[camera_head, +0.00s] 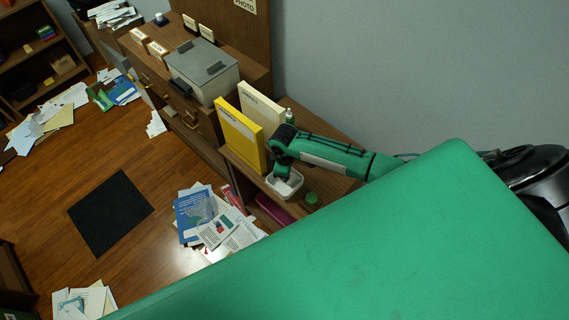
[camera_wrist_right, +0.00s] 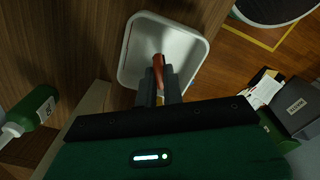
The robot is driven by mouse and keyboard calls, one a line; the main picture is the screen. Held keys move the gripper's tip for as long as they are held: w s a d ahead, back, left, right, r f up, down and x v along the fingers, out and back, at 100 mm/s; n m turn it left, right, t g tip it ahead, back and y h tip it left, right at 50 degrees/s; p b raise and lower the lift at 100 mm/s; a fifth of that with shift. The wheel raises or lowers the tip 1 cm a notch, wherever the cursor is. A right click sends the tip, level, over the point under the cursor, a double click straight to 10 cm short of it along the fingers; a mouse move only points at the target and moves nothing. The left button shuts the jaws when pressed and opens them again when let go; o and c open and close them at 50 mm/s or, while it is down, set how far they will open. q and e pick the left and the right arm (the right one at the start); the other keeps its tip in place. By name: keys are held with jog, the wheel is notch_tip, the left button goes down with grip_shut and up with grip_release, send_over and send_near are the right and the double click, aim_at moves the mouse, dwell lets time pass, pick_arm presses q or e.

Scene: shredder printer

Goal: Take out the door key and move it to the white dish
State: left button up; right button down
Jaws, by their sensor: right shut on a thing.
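The white dish (camera_head: 285,190) is a small rounded rectangular tray on the wooden shelf top, beside the yellow upright binder. It also fills the upper middle of the right wrist view (camera_wrist_right: 185,45). My right gripper (camera_wrist_right: 160,82) is at the dish, with its fingertips over the dish's interior. It is shut on a slim reddish-brown piece (camera_wrist_right: 158,66), which seems to be the door key or its tag. The key's metal part is not clear, and I cannot tell whether the piece touches the dish floor. My left gripper is not in view.
A yellow binder (camera_head: 238,136) and a cream binder (camera_head: 262,108) stand just left of the dish. A green bottle (camera_wrist_right: 34,108) stands nearby. Papers (camera_head: 215,222) litter the floor.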

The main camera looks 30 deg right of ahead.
jog(key=shift+f, duration=0.4)
jog(key=c, duration=1.5)
grip_release()
jog(key=shift+o, duration=0.2)
notch_tip(320, 180, up, 20)
jog(key=p, duration=0.4)
jog(key=shift+f+p, duration=0.15)
jog(key=shift+p, duration=0.25)
